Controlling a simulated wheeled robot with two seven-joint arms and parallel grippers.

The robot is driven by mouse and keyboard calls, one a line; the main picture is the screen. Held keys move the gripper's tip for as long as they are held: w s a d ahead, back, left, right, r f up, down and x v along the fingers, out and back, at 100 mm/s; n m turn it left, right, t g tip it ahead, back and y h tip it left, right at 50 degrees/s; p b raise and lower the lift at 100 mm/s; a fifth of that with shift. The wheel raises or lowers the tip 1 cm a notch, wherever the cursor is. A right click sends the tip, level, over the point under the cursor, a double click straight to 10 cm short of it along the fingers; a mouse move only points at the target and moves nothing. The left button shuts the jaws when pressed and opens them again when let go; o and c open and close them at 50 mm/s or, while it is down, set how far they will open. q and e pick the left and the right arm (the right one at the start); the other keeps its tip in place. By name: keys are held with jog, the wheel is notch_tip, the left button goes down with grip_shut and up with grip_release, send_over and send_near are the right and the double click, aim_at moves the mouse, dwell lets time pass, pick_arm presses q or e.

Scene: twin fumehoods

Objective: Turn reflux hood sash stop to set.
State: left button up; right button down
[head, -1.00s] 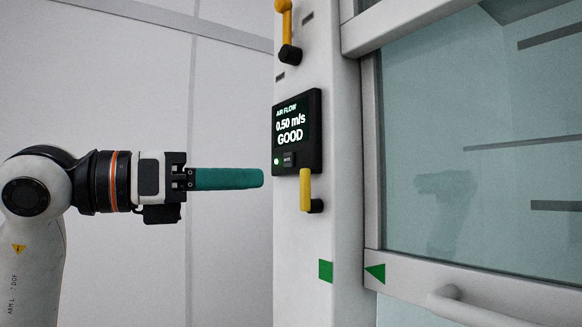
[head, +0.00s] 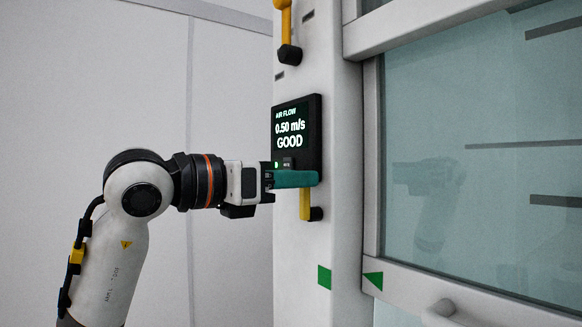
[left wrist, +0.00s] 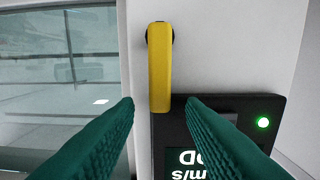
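A yellow lever (head: 305,203) on a dark pivot (head: 316,214) sits on the white hood post just below the air flow display. It points up from the pivot; no label on it is readable. In the left wrist view, which is upside down, the lever (left wrist: 160,66) runs toward the display. My left gripper (head: 316,178) has teal fingers in front of the display's lower edge and the lever's upper end. In the wrist view the open fingertips (left wrist: 160,101) lie on either side of the lever's free end, with gaps; contact is not visible. My right gripper is not in view.
The air flow display (head: 297,128) reads 0.50 m/s GOOD. Another yellow lever (head: 285,22) is higher on the post. The glass sash (head: 480,150) with a handle (head: 445,310) is to the right. Green marks on the post (head: 324,277) and sash frame (head: 373,280) sit side by side.

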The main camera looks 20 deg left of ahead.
pick_arm(q)
jog(key=shift+w, duration=0.15)
grip_shut()
jog(key=w+a+f+n+b, duration=0.3)
jog(key=n+b, duration=0.8)
jog(key=n, duration=0.7)
jog(key=shift+a+f, duration=0.55)
jog(key=shift+f, duration=0.7)
jog(key=shift+w, duration=0.1)
